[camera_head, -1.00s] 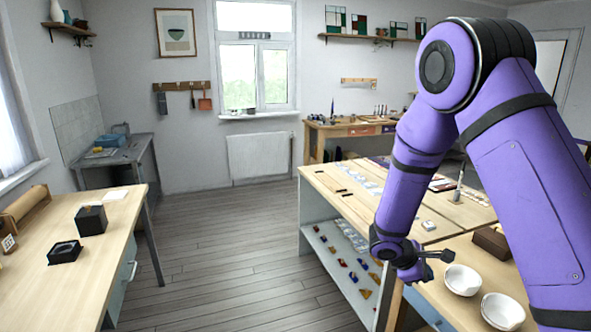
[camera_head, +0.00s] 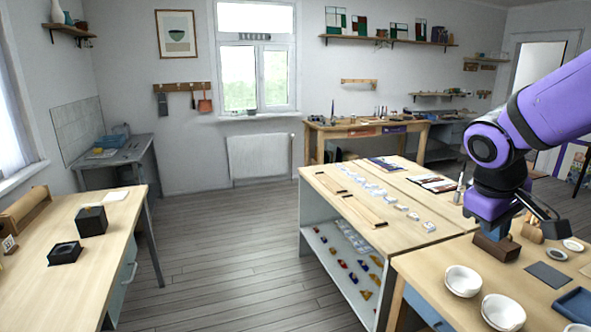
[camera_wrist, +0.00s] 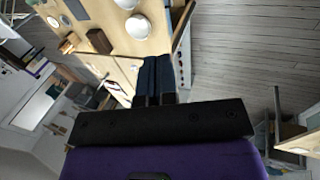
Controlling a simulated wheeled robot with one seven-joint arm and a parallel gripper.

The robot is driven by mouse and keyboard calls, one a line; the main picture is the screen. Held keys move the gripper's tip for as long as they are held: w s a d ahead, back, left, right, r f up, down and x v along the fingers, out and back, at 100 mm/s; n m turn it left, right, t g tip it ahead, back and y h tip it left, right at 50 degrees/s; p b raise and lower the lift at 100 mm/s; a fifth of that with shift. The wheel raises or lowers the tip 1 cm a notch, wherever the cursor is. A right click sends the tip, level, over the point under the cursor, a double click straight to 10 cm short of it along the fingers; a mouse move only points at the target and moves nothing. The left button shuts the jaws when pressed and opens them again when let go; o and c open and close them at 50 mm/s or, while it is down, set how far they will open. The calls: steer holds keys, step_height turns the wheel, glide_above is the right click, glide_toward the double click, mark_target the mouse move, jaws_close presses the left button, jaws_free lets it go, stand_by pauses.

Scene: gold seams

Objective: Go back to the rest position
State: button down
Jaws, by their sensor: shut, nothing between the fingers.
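In the wrist view my gripper (camera_wrist: 157,62) shows two dark blue fingers side by side, shut with nothing between them. They are clear of the bowls and the brown block in that view. In the head view my purple arm folds down at the right, and its wrist hangs over the far part of the near right bench, by the brown block (camera_head: 497,247).
Two white bowls (camera_head: 462,281) (camera_head: 503,313), a dark tile (camera_head: 548,274) and a blue tray (camera_head: 577,304) lie on the near right bench. Another bench (camera_head: 425,229) with small white pieces adjoins it. The left bench (camera_head: 100,262) holds black boxes. The floor (camera_head: 225,240) between is free.

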steer(key=s+a+r+m+t+y, duration=0.1)
steer(key=s+a+r+m+y, duration=0.1)
steer(key=s, duration=0.4)
steer(key=s+a+r+m+t+y, duration=0.1)
steer(key=s+r+t, duration=0.1)
steer(key=s+r, duration=0.3)
steer(key=shift+s+a+m+y, duration=0.35)
steer(key=shift+s+m+y, duration=0.05)
steer(key=shift+s, duration=0.9)
